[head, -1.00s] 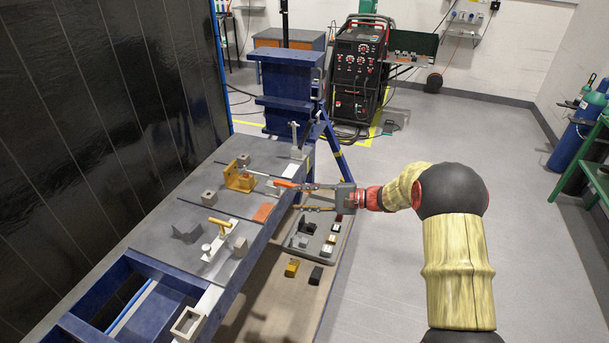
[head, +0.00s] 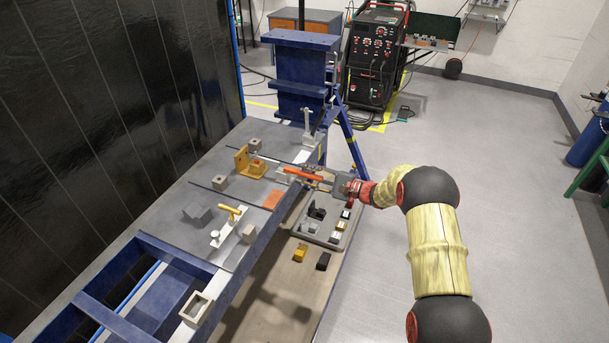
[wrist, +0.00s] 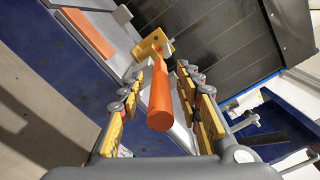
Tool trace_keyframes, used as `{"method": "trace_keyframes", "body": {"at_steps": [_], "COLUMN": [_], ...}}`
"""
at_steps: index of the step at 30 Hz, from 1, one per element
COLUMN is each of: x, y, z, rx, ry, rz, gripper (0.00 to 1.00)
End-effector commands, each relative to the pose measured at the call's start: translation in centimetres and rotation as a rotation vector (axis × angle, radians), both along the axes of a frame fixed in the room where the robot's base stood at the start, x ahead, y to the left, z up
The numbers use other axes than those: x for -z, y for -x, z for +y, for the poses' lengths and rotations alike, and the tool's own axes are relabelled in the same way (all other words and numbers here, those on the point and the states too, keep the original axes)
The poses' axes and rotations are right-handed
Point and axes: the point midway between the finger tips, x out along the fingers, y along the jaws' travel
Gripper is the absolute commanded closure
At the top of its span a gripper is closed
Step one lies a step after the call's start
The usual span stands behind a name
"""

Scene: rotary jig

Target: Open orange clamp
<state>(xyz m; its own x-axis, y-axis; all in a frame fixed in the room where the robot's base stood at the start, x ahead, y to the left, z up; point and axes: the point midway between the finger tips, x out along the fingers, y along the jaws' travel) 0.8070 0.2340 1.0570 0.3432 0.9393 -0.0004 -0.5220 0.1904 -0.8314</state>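The orange clamp handle (head: 303,174) is a long bar at the right edge of the work table, pointing toward my gripper (head: 322,182). In the wrist view the orange handle (wrist: 160,100) lies between the two yellow-padded fingers of my gripper (wrist: 164,78). There is a visible gap to the left finger and a smaller one to the right finger. The gripper is open around the handle and not shut on it. A yellow angle bracket (head: 241,161) stands left of the handle; it also shows beyond the fingers in the wrist view (wrist: 153,45).
An orange flat plate (head: 272,200) lies on the table (head: 215,200) near its edge. A second clamp with a yellow handle (head: 231,210) is nearer. A grey tray of small parts (head: 328,235) sits below my gripper. A blue column (head: 298,95) stands at the far end.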

Motion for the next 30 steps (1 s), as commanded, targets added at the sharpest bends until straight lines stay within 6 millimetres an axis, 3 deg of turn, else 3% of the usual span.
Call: {"method": "trace_keyframes", "body": {"at_steps": [10,27,30], "x": [-0.01,-0.02,-0.03], "y": [-0.16,-0.16,-0.17], "z": [0.45,0.43,0.43], "rx": [0.0,0.0,0.0], "ry": [0.0,0.0,0.0], "rz": [0.0,0.0,0.0], "gripper": [0.65,0.98,1.0]}}
